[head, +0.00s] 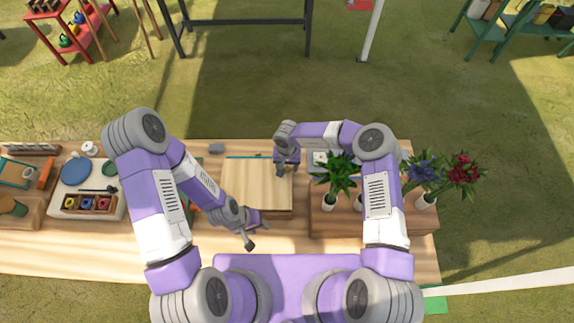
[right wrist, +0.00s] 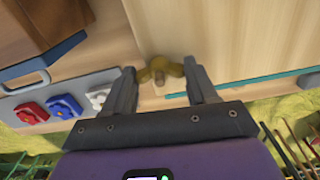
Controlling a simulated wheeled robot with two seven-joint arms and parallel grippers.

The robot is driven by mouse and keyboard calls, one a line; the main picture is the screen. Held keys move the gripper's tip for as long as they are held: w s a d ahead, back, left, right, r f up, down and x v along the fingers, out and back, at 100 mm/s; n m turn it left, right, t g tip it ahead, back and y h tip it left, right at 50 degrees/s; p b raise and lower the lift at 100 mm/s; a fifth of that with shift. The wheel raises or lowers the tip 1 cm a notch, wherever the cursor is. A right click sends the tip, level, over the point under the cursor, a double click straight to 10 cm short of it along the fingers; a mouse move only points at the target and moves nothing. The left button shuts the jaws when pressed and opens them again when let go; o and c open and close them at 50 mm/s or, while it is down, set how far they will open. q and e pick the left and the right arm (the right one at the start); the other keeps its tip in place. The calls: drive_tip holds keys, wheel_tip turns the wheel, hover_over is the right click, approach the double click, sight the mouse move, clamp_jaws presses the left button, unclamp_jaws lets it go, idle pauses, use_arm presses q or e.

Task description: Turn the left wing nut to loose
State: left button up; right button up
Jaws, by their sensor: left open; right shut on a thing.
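A brass-coloured wing nut (right wrist: 160,69) sits on a short stud at the edge of the pale wooden board, seen in the right wrist view. My right gripper (right wrist: 164,84) has its two fingers on either side of it, shut on its wings. In the head view the right gripper (head: 284,168) is over the back right corner of the wooden board (head: 250,178), and the nut is hidden there. My left gripper (head: 252,234) is open and empty in front of the board. I cannot make out any other wing nut.
Right of the board, a brown wooden block (head: 325,222) holds potted flowers. In the right wrist view a grey tray (right wrist: 80,88) with red, blue and white pieces lies beside the board. A white tray (head: 105,205) and a blue disc (head: 75,171) are at left.

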sight(287, 167)
drive_tip(key=shift+n, duration=0.5)
drive_tip(key=o, duration=1.1)
drive_tip(key=shift+c, duration=0.2)
wheel_tip(287, 167, up, 8)
drive_tip(key=shift+f, duration=0.2)
